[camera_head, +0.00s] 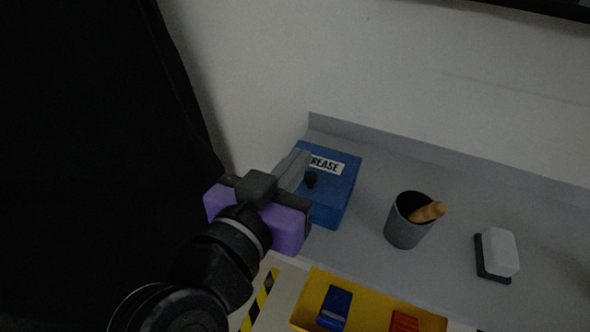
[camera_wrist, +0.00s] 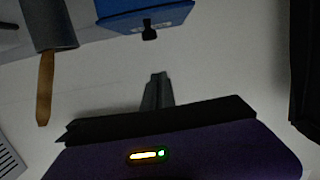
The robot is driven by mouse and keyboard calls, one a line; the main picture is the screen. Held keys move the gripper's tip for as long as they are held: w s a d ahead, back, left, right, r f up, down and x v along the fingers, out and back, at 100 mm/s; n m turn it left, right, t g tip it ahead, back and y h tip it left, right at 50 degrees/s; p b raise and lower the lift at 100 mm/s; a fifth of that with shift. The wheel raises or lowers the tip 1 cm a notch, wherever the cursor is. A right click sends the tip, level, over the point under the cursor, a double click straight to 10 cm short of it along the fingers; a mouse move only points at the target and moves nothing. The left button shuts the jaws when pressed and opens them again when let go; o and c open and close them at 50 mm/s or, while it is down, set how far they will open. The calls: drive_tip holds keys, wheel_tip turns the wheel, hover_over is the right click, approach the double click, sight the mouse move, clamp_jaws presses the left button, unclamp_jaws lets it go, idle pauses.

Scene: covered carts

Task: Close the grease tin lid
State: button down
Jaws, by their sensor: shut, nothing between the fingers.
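The blue grease tin (camera_head: 338,198) stands on the grey shelf, with a white label reading "GREASE" partly covered by my gripper. Its lid (camera_head: 348,178) appears to lie over the tin; I cannot tell whether a gap is left under it. A black knob (camera_head: 311,180) sits on the lid side near my fingers. In the wrist view the tin (camera_wrist: 145,18) is at the top edge, cut off, with the knob (camera_wrist: 149,31) pointing down. My gripper (camera_head: 303,158) is shut and empty, its grey fingers over the tin's left side in the head view. Its fingers (camera_wrist: 158,78) are together, apart from the knob in the wrist view.
A grey cup (camera_head: 406,228) with a wooden-handled tool stands right of the tin. A white and dark block (camera_head: 497,253) lies farther right. A yellow tray (camera_head: 372,318) with blue and orange items is in front. A dark curtain (camera_head: 90,130) hangs at the left. A wall rises behind.

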drive_tip(key=v, duration=0.8)
drive_tip(key=shift+s, duration=0.2)
drive_tip(key=shift+a, duration=0.1)
